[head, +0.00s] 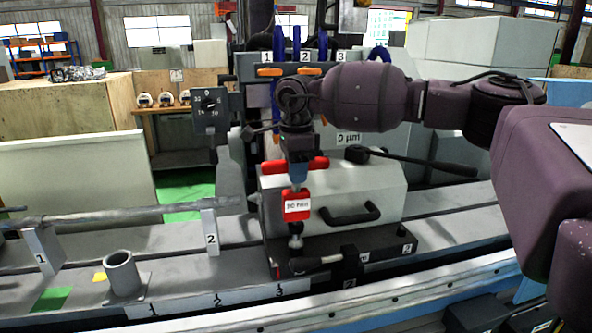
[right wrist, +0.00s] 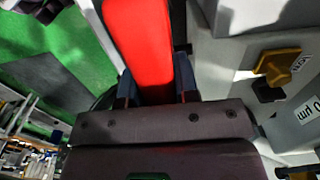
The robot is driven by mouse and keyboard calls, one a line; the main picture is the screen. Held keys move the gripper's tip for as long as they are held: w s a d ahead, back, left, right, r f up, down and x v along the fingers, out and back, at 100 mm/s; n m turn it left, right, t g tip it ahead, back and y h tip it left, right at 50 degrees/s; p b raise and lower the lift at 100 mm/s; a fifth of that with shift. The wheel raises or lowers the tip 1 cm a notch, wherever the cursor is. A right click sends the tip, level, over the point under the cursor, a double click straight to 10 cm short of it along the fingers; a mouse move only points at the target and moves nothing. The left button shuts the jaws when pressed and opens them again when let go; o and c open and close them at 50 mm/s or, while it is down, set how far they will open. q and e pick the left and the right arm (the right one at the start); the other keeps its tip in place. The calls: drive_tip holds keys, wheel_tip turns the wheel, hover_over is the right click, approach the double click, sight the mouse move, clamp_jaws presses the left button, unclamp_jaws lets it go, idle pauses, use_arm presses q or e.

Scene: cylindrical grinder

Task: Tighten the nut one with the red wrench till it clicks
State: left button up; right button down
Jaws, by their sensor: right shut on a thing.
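The red wrench (head: 297,206), with a white label reading "30 Nm", hangs below my right gripper (head: 298,172) in the head view. My right gripper is shut on its upper part. In the right wrist view, the red wrench (right wrist: 140,42) lies between the two dark fingers. Its lower metal end (head: 296,240) is down at the black base of the grey housing, in front of the housing. I cannot tell whether it sits on a nut, nor which nut is nut one. My left gripper is not in view.
The grey housing (head: 385,190) with a black handle stands just behind and right of the wrench. A lever (head: 425,160) sticks out above it. A round bar (head: 110,217) lies along the left, and a grey cup (head: 121,272) stands on the bed at the front left.

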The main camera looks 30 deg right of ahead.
drive_tip(key=shift+f, duration=0.15)
idle(0.5)
drive_tip(key=shift+s+f+m, duration=0.1)
drive_tip(key=shift+f+m, duration=0.05)
drive_tip(key=shift+m, duration=0.55)
